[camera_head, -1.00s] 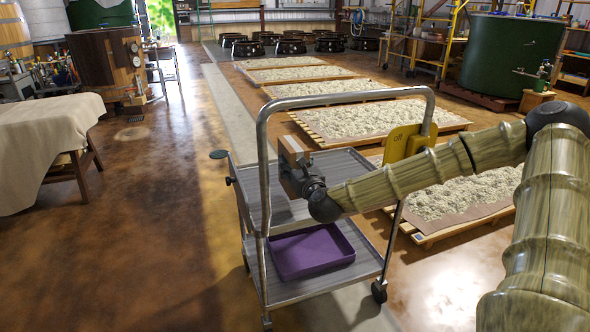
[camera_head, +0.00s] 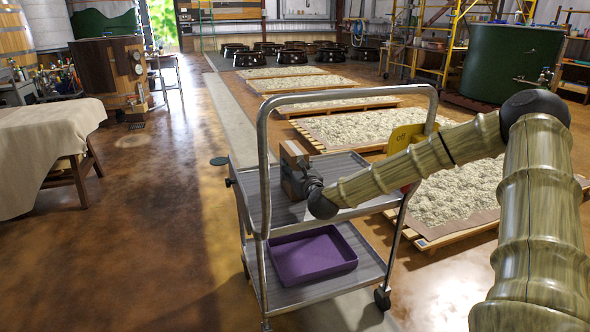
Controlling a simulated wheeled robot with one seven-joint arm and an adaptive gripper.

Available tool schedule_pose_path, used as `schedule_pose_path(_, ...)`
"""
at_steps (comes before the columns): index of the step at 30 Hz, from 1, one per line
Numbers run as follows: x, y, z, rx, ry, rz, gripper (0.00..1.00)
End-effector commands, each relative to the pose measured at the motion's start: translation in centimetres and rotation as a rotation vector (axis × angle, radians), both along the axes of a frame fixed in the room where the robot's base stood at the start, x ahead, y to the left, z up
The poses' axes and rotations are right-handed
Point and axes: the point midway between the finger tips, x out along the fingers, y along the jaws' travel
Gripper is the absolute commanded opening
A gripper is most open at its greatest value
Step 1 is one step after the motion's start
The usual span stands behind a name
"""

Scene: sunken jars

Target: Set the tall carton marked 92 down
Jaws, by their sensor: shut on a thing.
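A brown carton (camera_head: 293,160) shows at the end of my arm, over the upper shelf of a metal cart (camera_head: 259,208). My dark gripper (camera_head: 303,180) is shut on the carton from its near side. The carton's marking cannot be read from here.
A purple tray (camera_head: 312,256) lies on the cart's lower shelf. A yellow sign (camera_head: 404,138) hangs on the handle's right side. The upper shelf's left part is bare.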

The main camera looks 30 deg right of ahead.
Motion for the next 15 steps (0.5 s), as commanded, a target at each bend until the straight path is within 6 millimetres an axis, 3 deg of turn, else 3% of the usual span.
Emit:
schedule_pose_path(6,0.02,0.04,-0.20,0.001,-0.001,0.000,0.21)
schedule_pose_path(7,0.01,0.04,-0.23,0.001,0.000,0.000,0.56)
schedule_pose_path(9,0.01,0.04,-0.12,0.001,0.000,0.000,0.69)
schedule_pose_path(11,0.00,0.04,-0.13,0.001,0.000,0.000,0.77)
schedule_pose_path(15,0.00,0.03,-0.12,0.001,0.000,0.000,0.77)
